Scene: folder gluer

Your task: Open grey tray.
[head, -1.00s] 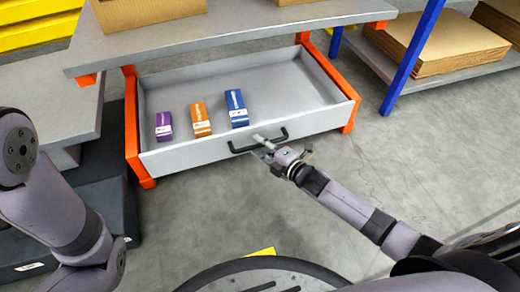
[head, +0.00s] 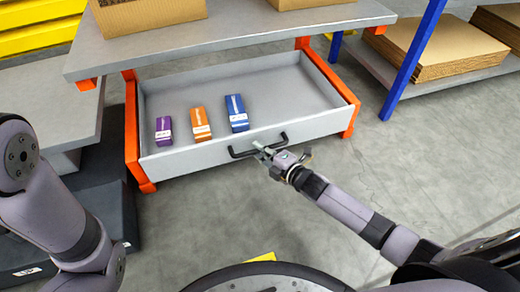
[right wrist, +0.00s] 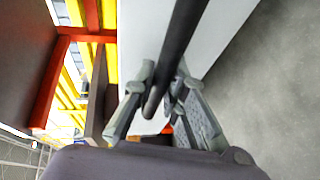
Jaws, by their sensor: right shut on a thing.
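The grey tray (head: 190,160) is a drawer pulled out from under a grey table, between orange posts. Inside it stand a purple box (head: 164,131), an orange box (head: 201,123) and a blue box (head: 236,112). Its black bar handle (head: 240,154) is on the front panel. My right gripper (head: 263,152) is at the handle's middle. In the right wrist view, my right gripper's fingers (right wrist: 158,100) are on either side of the black handle (right wrist: 178,50), shut on it. My left arm shows at the left, but its gripper is out of view.
The grey table top (head: 230,35) lies above the tray, with cardboard boxes (head: 150,12) on it. A blue-posted shelf with stacked cardboard (head: 440,50) stands at the right. A dark low block (head: 90,205) is left of the tray.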

